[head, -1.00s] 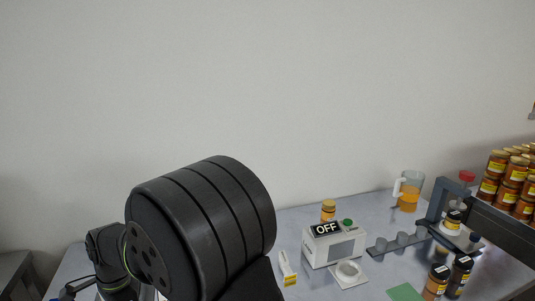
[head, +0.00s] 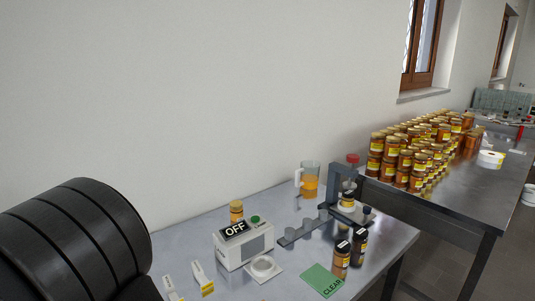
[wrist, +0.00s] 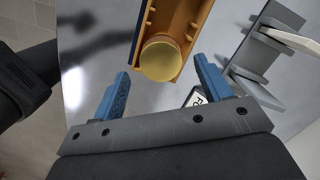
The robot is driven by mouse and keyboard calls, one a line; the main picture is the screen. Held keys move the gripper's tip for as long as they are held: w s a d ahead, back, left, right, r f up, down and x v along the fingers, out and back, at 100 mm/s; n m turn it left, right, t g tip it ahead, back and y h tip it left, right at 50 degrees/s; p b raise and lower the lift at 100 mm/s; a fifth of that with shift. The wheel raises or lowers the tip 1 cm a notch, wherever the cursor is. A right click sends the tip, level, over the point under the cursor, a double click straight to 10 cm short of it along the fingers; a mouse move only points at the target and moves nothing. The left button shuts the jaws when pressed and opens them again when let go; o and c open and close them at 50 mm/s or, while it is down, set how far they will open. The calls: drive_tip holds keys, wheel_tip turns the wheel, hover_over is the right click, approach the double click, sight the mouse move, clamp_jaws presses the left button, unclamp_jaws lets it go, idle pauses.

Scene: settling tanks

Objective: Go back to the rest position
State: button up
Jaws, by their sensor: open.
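My gripper (wrist: 161,70) shows in the wrist view, its two blue fingers apart. Nothing is clamped between the fingers. A round gold lid (wrist: 160,58) in an orange holder (wrist: 183,28) lies beyond the fingertips, near the middle; whether it touches them I cannot tell, but a gap shows at both sides. In the head view my dark arm link (head: 75,235) fills the lower left, and my gripper is not seen there.
The grey table holds a white box marked OFF (head: 243,250), a pitcher (head: 308,182), dark-capped jars (head: 341,260) and a green CLEAR card (head: 322,280). A second table (head: 490,190) carries many honey jars (head: 410,155). A grey bracket (wrist: 262,50) stands right in the wrist view.

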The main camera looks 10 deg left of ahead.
wheel_tip(320, 180, down, 4)
drive_tip(key=shift+r, duration=0.25)
wheel_tip(320, 180, up, 11)
drive_tip(key=w, duration=0.1)
drive_tip(key=f, duration=0.8)
drive_tip(key=s+f, duration=0.1)
drive_tip(key=f, duration=0.2)
drive_tip(key=shift+f, duration=0.4)
wheel_tip(320, 180, up, 9)
drive_tip(key=shift+r, duration=0.1)
drive_tip(key=w+d+m+y, duration=0.1)
drive_tip(key=w+d+m, duration=0.4)
drive_tip(key=w, duration=0.5)
drive_tip(key=w+d+m, duration=0.3)
drive_tip(key=w+d, duration=0.4)
drive_tip(key=w, duration=0.3)
drive_tip(key=w+d+r+m+t, duration=0.1)
drive_tip(key=w+d+m, duration=0.45)
drive_tip(key=d, duration=0.55)
drive_tip(key=w+d+r+m+t, duration=0.1)
drive_tip(key=w+d+m, duration=0.45)
drive_tip(key=d, duration=0.55)
drive_tip(key=shift+n, duration=0.5)
drive_tip(key=shift+w+a+f, duration=0.1)
drive_tip(key=shift+a+f, duration=0.6)
drive_tip(key=shift+a, duration=0.25)
drive_tip(key=shift+w+a+f, duration=0.1)
drive_tip(key=shift+a+f, duration=0.55)
drive_tip(key=shift+a, duration=0.25)
